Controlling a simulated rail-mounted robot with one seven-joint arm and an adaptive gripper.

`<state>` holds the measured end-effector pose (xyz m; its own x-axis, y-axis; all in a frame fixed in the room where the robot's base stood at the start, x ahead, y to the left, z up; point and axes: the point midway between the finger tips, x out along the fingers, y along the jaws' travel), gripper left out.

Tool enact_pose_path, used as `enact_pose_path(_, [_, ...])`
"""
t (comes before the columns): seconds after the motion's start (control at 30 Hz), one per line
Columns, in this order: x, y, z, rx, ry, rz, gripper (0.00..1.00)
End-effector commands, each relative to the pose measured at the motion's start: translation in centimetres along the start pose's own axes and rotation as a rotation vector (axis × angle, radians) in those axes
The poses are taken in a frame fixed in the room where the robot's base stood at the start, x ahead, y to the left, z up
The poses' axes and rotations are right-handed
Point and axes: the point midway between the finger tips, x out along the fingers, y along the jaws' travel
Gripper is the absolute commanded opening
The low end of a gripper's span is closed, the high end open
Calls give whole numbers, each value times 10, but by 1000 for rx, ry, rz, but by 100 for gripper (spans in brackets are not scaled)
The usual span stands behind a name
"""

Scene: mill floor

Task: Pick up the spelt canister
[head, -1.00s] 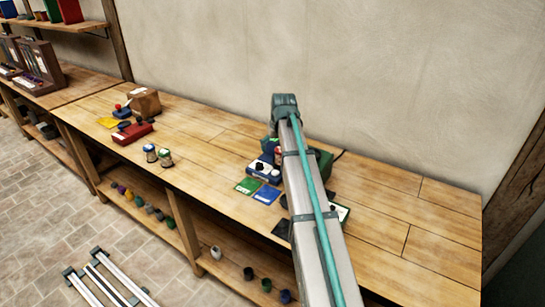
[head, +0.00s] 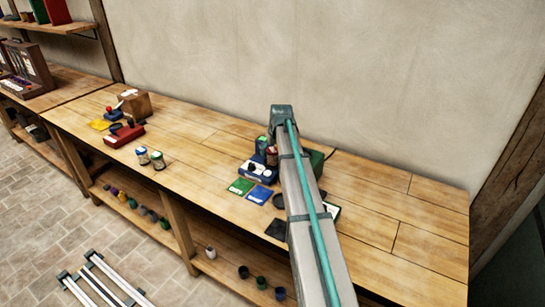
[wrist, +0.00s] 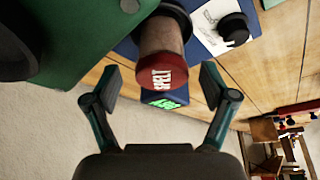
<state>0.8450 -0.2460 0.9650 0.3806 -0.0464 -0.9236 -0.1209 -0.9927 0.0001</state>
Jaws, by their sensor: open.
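The spelt canister, with a red lid lettered SPELT and a brownish body, shows in the wrist view (wrist: 163,70). In the head view a small red-brown part of it (head: 271,155) shows beside my arm. My gripper (wrist: 160,78) is open in the wrist view, one finger on each side of the red lid, with clear gaps. I cannot tell how far the fingertips are from the lid in depth. My arm hides part of this spot in the head view.
A green canister (head: 261,145) stands beside the spelt one, at a blue unit with white dials (head: 258,170). Green (head: 240,186) and blue (head: 260,194) cards lie in front. A wall runs behind; the bench's right end is mostly clear.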

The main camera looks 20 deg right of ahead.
Motion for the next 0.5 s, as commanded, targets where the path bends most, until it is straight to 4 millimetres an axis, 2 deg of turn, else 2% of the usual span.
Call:
enact_pose_path(0.3, [34, -2, -2, 0, -2, 0, 84])
enact_pose_path(0.5, [37, -2, -1, 0, -1, 0, 84])
